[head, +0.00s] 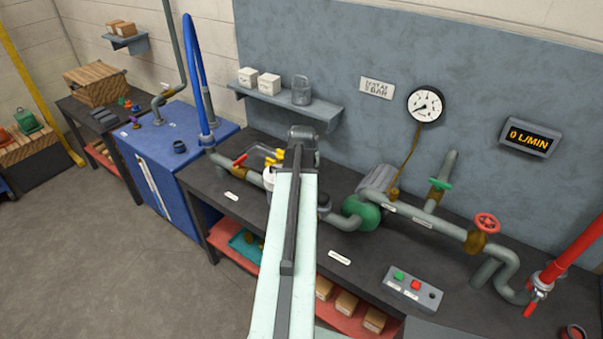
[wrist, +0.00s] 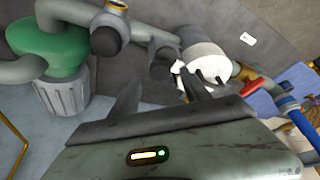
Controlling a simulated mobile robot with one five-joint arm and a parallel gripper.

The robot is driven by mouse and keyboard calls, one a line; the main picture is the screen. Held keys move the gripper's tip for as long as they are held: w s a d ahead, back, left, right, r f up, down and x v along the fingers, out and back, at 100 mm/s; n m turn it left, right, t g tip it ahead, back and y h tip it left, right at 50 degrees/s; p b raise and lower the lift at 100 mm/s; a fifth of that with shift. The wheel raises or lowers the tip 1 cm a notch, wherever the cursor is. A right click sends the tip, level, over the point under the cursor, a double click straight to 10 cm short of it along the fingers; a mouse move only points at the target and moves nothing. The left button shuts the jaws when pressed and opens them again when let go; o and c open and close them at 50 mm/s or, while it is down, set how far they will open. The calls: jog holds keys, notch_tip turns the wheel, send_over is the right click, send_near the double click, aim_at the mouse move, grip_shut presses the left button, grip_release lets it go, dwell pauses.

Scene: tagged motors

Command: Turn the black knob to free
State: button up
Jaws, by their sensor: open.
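A small black knob (head: 432,295) sits at the right end of a grey control box (head: 408,292), beside a red and a green button. Its pointer and the label below are too small to read. The knob does not show in the wrist view. My gripper (head: 302,140) is over the back of the bench, up and left of the control box and well apart from it. In the wrist view my gripper (wrist: 158,92) has its two dark fingers spread, with nothing seen held between them.
A green pump (head: 360,214) with grey pipes stands between my arm and the control box. A red handwheel (head: 487,223) and red pipe (head: 572,252) are at the right. A white canister (wrist: 205,60) and red lever (wrist: 256,88) are near my fingers. A shelf (head: 290,104) hangs behind.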

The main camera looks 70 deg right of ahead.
jog(key=p+v, duration=0.3)
jog(key=v, duration=0.1)
jog(key=shift+a+r, duration=0.1)
jog(key=shift+r, duration=0.2)
